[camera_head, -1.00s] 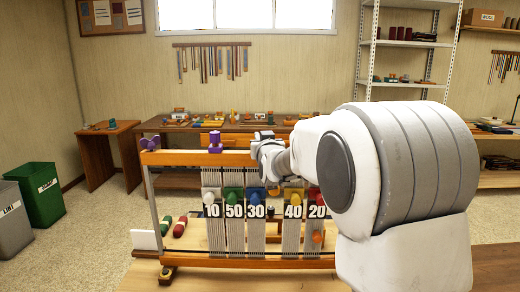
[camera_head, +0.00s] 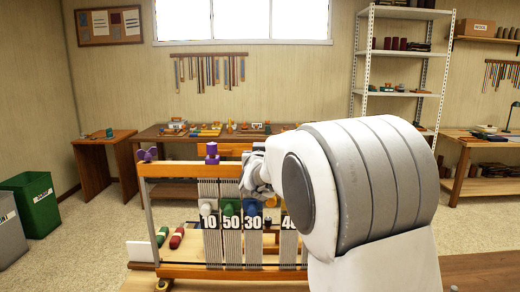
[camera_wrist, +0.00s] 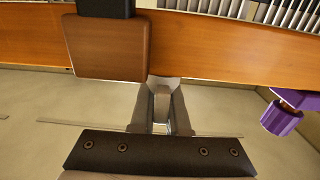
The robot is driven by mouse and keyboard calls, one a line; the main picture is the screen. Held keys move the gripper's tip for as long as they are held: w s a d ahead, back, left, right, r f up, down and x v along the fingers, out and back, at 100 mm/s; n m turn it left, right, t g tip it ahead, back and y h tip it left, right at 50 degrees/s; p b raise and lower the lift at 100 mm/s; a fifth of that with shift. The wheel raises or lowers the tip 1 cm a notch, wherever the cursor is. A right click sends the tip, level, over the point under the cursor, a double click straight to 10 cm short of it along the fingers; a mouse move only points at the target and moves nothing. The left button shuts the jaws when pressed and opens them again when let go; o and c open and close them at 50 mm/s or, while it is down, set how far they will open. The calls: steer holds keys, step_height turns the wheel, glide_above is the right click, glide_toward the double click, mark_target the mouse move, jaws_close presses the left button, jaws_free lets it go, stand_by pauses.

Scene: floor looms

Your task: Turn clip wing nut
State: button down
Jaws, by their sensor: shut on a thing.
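My gripper (camera_wrist: 163,100) is shut at the lower edge of the loom's wooden beam (camera_wrist: 220,40) in the wrist view. A small pale piece shows at its fingertips; it seems to be the clip wing nut, but the fingers hide most of it. A brown wooden block (camera_wrist: 108,48) with a black part on top lies against the beam, just left of the fingertips. A purple knob (camera_wrist: 281,119) hangs to the right, apart from the gripper. In the head view, my arm covers the right part of the loom (camera_head: 180,170) and the fingertips cannot be made out.
A purple piece (camera_head: 212,152) stands on the loom's top beam and a purple wing nut (camera_head: 148,154) is at its left end. Numbered weights (camera_head: 231,222) hang below. Green and red rolls (camera_head: 177,238) lie at left. A green bin (camera_head: 30,204) stands on open floor.

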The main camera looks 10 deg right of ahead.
steer(key=c, duration=0.9)
jaws_free()
steer(key=v, duration=1.7)
steer(key=shift+s+p, duration=0.2)
steer(key=shift+p, duration=0.2)
steer(key=s+d+f+g+y+p, duration=0.1)
steer(key=s+g, duration=0.3)
steer(key=s, duration=0.5)
steer(key=s+d+f+n+g+y+p, duration=0.1)
steer(key=s+g+p, duration=0.3)
steer(key=s, duration=0.5)
steer(key=s+f+n+g+y+p, duration=0.1)
steer(key=s+g, duration=0.3)
steer(key=s, duration=0.5)
steer(key=shift+s+d+f+y+p, duration=0.15)
steer(key=shift+d+f+y+p, duration=0.05)
steer(key=shift+f+p, duration=0.25)
steer(key=shift+s+d+f+y+p, duration=0.15)
steer(key=shift+d+f+y+p, duration=0.05)
steer(key=shift+f+p, duration=0.2)
